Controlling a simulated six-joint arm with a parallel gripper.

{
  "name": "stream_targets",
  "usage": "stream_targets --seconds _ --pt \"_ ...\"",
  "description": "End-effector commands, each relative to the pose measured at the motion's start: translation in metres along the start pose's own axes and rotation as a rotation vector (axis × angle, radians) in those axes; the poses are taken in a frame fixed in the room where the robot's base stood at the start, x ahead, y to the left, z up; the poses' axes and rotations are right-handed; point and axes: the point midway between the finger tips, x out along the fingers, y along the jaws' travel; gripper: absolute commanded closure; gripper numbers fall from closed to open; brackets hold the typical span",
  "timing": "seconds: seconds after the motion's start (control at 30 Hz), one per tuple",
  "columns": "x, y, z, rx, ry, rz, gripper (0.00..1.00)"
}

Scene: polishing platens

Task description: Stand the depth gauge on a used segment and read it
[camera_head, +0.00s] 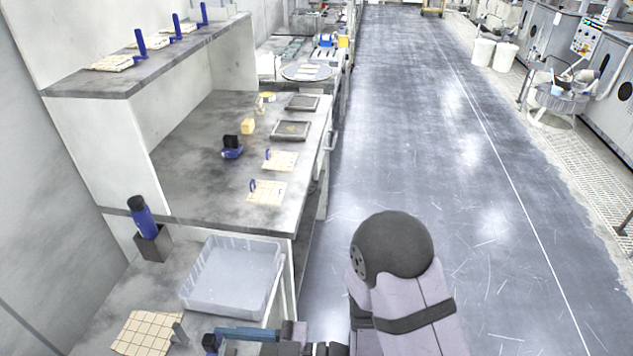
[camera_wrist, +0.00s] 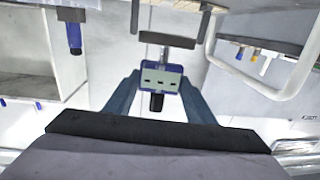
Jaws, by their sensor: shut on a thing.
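My gripper (camera_wrist: 160,95) is shut on the depth gauge, its two blue fingers on either side of it. The depth gauge (camera_wrist: 162,79) has a blue body, a pale display with three dark dashes, a black end and a grey crossbar foot. In the head view my gripper (camera_head: 222,338) is at the bottom edge, with the dark blue gauge (camera_head: 210,343) at its tip. A cream tiled segment (camera_head: 146,334) lies left of the gauge; a grey post stands at its right edge. Two more tiled segments (camera_head: 266,194) (camera_head: 282,161) with blue uprights lie on the bench. I cannot tell which segments are used.
A translucent tray (camera_head: 230,291) stands just beyond my gripper. A blue bottle (camera_head: 142,219) stands in a dark holder (camera_head: 154,244). The bench (camera_head: 200,190) holds dark plates (camera_head: 291,131) and a yellow block (camera_head: 248,126). The shelf (camera_head: 130,78) bears several segments. The floor aisle at right is clear.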

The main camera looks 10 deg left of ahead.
Motion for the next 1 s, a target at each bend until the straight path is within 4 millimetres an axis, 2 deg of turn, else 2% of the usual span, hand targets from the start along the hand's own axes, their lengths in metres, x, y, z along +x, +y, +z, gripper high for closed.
stream_targets --seconds 0.03,0.2,0.37,0.5,0.7,0.9,1.0 --pt "-0.013 0.015 0.006 0.004 0.001 0.045 0.82" --pt "-0.060 0.061 0.027 0.004 0.001 0.199 0.82" --pt "-0.112 0.096 0.046 0.004 0.002 0.359 0.82" --pt "-0.161 0.121 0.062 0.004 0.002 0.513 0.82" --pt "-0.235 0.143 0.082 0.003 0.003 0.739 0.82" --pt "-0.301 0.148 0.097 0.003 0.003 0.942 0.82" --pt "-0.328 0.148 0.100 0.000 0.002 1.022 0.82"
